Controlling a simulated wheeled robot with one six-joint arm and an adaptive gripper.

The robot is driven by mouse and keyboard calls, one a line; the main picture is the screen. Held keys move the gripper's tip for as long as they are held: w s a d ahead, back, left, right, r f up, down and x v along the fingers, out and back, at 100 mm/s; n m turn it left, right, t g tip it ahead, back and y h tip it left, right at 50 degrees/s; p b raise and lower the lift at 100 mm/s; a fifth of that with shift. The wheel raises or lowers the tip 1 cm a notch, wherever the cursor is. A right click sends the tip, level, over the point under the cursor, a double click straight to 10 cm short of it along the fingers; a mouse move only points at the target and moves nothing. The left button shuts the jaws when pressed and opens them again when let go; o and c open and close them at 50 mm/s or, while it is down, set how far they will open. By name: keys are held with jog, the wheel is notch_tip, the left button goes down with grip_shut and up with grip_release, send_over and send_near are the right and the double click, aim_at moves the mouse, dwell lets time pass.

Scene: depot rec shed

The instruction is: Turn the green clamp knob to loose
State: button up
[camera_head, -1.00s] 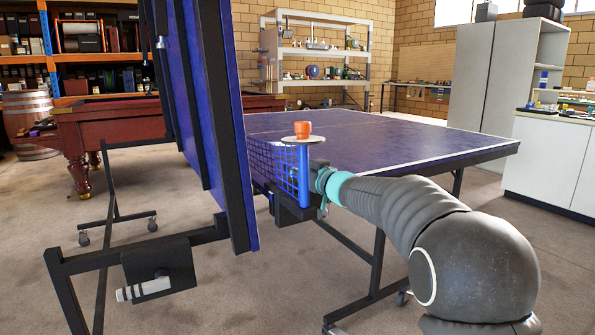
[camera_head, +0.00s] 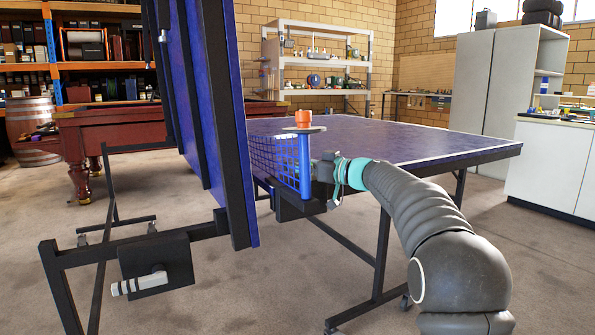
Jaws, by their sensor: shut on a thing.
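A blue net post (camera_head: 304,168) stands at the edge of the ping-pong table (camera_head: 400,138), above a dark clamp (camera_head: 296,209). My gripper (camera_head: 320,172) comes from the right and is shut at the clamp side of the post. The green clamp knob is hidden by my gripper and wrist, so its turn angle cannot be read. The teal band (camera_head: 355,173) is on my own wrist.
A folded-up table half (camera_head: 222,120) stands upright just left of the post, on a black wheeled frame (camera_head: 115,248). A red pool table (camera_head: 115,130) and shelves are behind. A white cabinet (camera_head: 550,165) stands at right. Bare floor lies in front.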

jog(key=n+g+p, duration=0.1)
jog(key=g, duration=0.1)
jog(key=n+g+y+p, duration=0.1)
jog(key=n+g+p, duration=0.1)
jog(key=g, duration=0.1)
jog(key=shift+s+r+g+y+p, duration=0.15)
jog(key=shift+s+g+y+p, duration=0.1)
jog(key=shift+g+y+p, duration=0.1)
jog(key=n+g+p, duration=0.1)
jog(key=p, duration=0.1)
jog(key=n+g+p, duration=0.1)
jog(key=g+p, duration=0.1)
jog(key=shift+s+n+p, duration=0.3)
jog(key=shift+p, duration=0.05)
jog(key=shift+s+n+g+p, duration=0.1)
jog(key=shift+n+g+p, duration=0.4)
jog(key=shift+g+p, duration=0.5)
jog(key=shift+d+g+p, duration=0.1)
jog(key=shift+g+p, duration=0.15)
jog(key=shift+p, duration=0.2)
jog(key=shift+c, duration=0.2)
jog(key=o, duration=0.9)
jog(key=shift+d, duration=0.2)
jog(key=shift+a+n, duration=0.25)
jog(key=shift+n, duration=0.05)
